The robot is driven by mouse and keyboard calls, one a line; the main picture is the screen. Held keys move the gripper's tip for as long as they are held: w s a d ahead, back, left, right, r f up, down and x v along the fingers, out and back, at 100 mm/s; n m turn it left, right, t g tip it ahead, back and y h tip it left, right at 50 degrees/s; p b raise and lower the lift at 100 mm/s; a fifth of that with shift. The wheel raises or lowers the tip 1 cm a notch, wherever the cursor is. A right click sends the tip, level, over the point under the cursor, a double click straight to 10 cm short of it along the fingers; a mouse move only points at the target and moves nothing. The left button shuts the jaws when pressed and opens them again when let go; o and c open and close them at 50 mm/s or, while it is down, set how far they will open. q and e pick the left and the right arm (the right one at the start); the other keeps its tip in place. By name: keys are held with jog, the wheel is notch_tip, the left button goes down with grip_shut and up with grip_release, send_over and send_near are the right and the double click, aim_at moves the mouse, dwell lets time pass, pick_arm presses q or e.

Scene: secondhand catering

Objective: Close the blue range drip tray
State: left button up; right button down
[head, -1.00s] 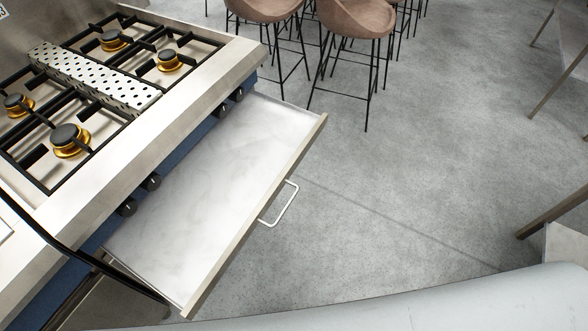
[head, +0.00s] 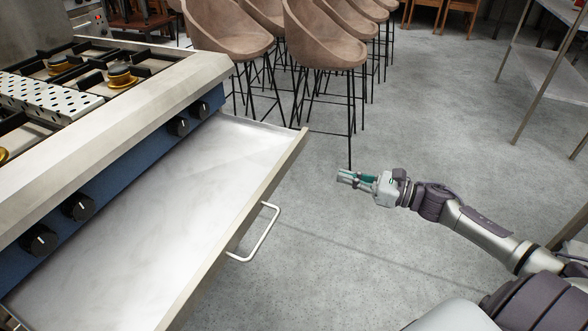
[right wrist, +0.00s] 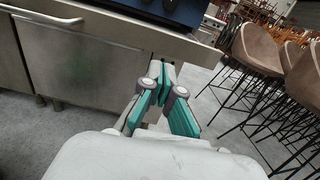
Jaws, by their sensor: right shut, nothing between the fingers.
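The drip tray (head: 170,205) is pulled well out from under the blue front panel (head: 118,165) of the range. Its light inside is empty, and a pale bar handle (head: 257,236) sits on its outer front face. My right gripper (head: 341,178) is shut and empty, to the right of the tray's front edge and apart from it. In the right wrist view, its teal fingers (right wrist: 162,75) are together, with the grey edge of the tray (right wrist: 130,29) beyond them. My left gripper is not in view.
Several brown bar stools (head: 325,40) stand behind the tray's far end. A metal table (head: 545,60) stands at the upper right. Grey floor (head: 420,130) lies open between them. The range has black knobs (head: 78,206) above the tray.

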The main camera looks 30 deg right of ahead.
aim_at(290, 161)
jog(key=x, duration=1.1)
jog(key=shift+w+a, duration=0.1)
jog(key=shift+w, duration=0.1)
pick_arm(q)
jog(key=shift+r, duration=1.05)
pick_arm(e)
jog(key=shift+w+a, duration=0.35)
jog(key=shift+w, duration=0.1)
